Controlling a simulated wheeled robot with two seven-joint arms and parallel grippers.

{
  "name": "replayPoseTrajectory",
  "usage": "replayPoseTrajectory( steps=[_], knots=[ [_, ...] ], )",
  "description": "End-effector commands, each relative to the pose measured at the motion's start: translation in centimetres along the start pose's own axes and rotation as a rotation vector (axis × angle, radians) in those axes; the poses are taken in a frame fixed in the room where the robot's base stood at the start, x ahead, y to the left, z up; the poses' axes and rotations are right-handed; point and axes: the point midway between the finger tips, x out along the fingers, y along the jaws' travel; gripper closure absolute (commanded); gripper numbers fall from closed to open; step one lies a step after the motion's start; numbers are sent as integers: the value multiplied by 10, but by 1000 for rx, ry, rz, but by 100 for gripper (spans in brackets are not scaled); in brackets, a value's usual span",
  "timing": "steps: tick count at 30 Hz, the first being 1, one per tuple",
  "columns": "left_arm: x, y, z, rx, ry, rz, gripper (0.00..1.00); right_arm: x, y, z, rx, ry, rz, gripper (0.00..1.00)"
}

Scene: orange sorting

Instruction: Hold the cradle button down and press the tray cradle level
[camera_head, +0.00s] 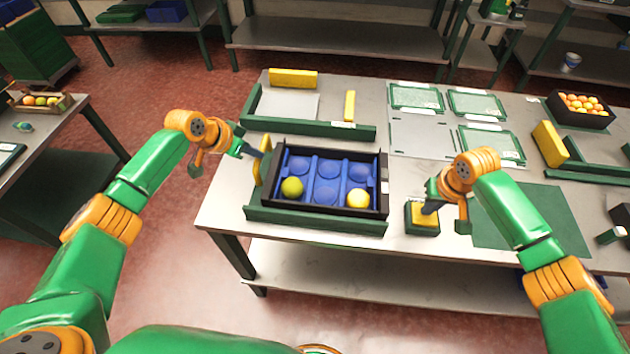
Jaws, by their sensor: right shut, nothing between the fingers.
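The tray cradle (312,216) is a green frame on the table, holding a black-rimmed tray (335,153) with a blue insert of round pockets. One yellow-green fruit (292,187) sits in the front left pocket and a yellow fruit (358,198) in the front right. The cradle button (422,228) is a yellow-topped box right of the tray. My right gripper (431,207) is shut and empty, its tip down at the button's top; contact is hard to confirm. My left gripper (257,152) is at the yellow plate (261,173) by the tray's left side; its finger gap is unclear.
Green rails with yellow blocks (293,78) stand behind the tray. Green-edged flat frames (416,97) lie behind the button, and a green mat (530,218) lies to its right. A black crate of oranges (580,108) is at the back right.

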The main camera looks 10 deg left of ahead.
Motion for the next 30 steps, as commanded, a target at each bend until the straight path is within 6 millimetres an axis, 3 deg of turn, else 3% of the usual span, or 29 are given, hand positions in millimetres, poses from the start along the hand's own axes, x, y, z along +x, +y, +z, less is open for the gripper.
replayPoseTrajectory(
  steps=[5, 24, 30],
  knots=[
    [-5, 0, -3, 1, -3, 1, 100, 0, 0, 0, 0, 0, 0, 100],
    [-63, 0, -43, 0, 0, -1, 100, 0, 0, 0, 0, 0, 0, 100],
    [-66, 0, -44, 0, -2, 0, 100, 0, 0, 0, 0, 0, 0, 100]
  ],
)
